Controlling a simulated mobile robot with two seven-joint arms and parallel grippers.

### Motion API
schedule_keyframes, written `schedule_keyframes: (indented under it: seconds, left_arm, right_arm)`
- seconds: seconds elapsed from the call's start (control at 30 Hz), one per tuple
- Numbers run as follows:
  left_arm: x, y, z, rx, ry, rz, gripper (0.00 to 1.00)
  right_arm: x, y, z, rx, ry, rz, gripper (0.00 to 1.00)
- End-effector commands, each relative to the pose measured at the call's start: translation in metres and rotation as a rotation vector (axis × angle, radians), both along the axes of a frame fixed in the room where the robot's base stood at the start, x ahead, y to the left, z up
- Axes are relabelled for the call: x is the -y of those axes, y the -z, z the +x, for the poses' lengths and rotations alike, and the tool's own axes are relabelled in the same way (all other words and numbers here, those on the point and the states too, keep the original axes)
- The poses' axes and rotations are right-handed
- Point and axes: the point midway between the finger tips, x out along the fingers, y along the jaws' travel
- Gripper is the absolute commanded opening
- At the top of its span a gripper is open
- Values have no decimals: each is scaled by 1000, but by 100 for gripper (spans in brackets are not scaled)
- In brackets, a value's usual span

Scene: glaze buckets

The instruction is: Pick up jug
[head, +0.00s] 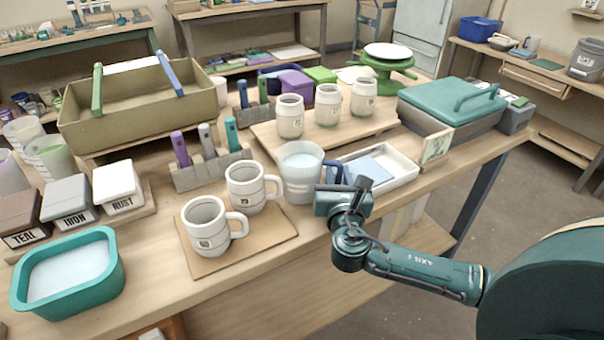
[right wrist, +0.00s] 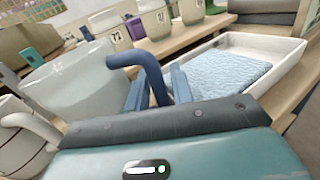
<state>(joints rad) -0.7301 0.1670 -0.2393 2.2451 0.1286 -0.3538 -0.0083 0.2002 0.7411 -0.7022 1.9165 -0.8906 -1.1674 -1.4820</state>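The jug (head: 301,172) is a pale, translucent vessel with a blue handle. It stands upright near the table's front edge, beside the white tray. My right gripper (head: 335,178) is at the handle, on the jug's right side. In the right wrist view the jug (right wrist: 75,80) fills the left, and its blue handle passes between the two fingers of my right gripper (right wrist: 158,88). The fingers are close together with the handle filling the gap; they look shut on it. The lower end of the handle is hidden behind the gripper. My left gripper is not in view.
Two mugs (head: 207,228) stand on a board left of the jug. A white tray (head: 403,169) with a blue cloth lies close right of it. A tool rack (head: 212,171) stands left. The floor at right is clear.

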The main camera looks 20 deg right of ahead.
Motion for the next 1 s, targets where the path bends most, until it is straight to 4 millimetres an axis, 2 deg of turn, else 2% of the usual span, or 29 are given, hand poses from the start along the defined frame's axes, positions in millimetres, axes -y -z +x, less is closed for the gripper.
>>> schedule_keyframes:
  seconds: [0.1, 0.3, 0.6, 1.0]
  left_arm:
    - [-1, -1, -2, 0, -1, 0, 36]
    - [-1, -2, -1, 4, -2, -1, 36]
    - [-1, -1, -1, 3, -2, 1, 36]
    - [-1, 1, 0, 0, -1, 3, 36]
  right_arm:
    - [3, 0, 7, 0, -1, 1, 23]
    - [3, 0, 7, 0, -1, 1, 23]
    - [3, 0, 6, 0, -1, 1, 0]
    - [2, -2, 7, 4, -1, 2, 0]
